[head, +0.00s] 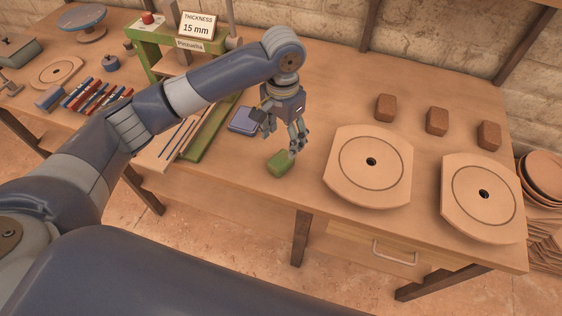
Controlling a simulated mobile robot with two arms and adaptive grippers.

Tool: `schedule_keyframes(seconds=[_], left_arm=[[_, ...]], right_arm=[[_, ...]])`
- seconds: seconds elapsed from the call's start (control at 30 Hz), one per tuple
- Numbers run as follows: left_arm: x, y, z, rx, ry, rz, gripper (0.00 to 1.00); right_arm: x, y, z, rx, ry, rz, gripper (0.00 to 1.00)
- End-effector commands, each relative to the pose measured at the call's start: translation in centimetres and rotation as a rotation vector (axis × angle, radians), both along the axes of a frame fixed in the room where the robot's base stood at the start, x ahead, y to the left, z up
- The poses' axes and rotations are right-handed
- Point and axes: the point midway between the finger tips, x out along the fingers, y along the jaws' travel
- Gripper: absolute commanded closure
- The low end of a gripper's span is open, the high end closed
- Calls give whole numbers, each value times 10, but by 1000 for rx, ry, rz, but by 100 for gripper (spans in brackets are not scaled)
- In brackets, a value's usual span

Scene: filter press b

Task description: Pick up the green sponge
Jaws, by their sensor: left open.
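The green sponge (279,163) lies on the wooden table near its front edge, in the middle of the head view. My left gripper (297,147) is just above and slightly to the right of the sponge, pointing down. Its fingers are open with nothing seen between them. One finger overlaps the sponge's right end in the picture; I cannot tell whether they touch. My right gripper is not in view.
A blue box (243,119) lies left of the gripper. A green press (148,62) with a 15 mm sign (198,26) stands behind. Table room is free behind the sponge.

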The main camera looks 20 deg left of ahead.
Motion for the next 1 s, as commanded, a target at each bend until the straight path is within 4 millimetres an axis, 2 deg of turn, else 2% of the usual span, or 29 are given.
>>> schedule_keyframes(seconds=[0.2,0.47,0.7,0.83,1.0], left_arm=[[-1,1,-35,2,5,2,37],[0,2,-56,2,1,0,37],[2,5,-91,2,1,0,37],[2,4,-101,1,0,-2,37],[3,5,-103,1,0,-2,37]], right_arm=[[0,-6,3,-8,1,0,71],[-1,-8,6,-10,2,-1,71],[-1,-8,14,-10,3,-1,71],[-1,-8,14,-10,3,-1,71],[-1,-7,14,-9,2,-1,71]])
